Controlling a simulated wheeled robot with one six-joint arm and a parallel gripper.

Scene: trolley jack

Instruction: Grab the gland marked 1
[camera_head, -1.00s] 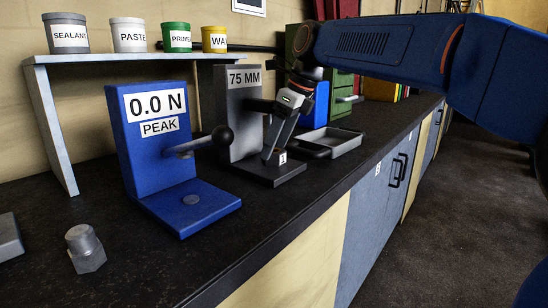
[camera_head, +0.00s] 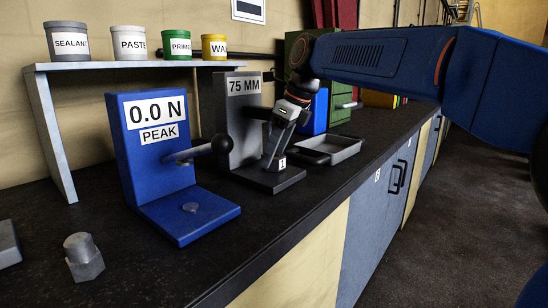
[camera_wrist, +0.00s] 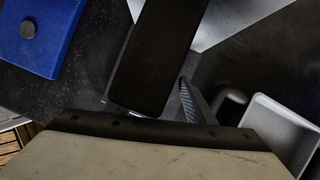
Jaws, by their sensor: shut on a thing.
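The gland marked 1 shows mainly as a small white label "1" (camera_head: 282,163) low at my fingertips, over the dark base of the grey 75 MM stand. Most of its body is hidden by my fingers. My gripper (camera_head: 275,160) reaches down in front of that stand and is shut on the gland. In the wrist view a finger with a ribbed pad (camera_wrist: 192,103) shows beside a large dark shape; I cannot make out the gland there.
A blue 0.0 N PEAK stand (camera_head: 150,145) with a ball-ended lever is left of my gripper. A grey tray (camera_head: 345,150) lies to the right. A hex-headed grey part (camera_head: 84,258) stands at front left. A shelf (camera_head: 110,66) bears several labelled pots.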

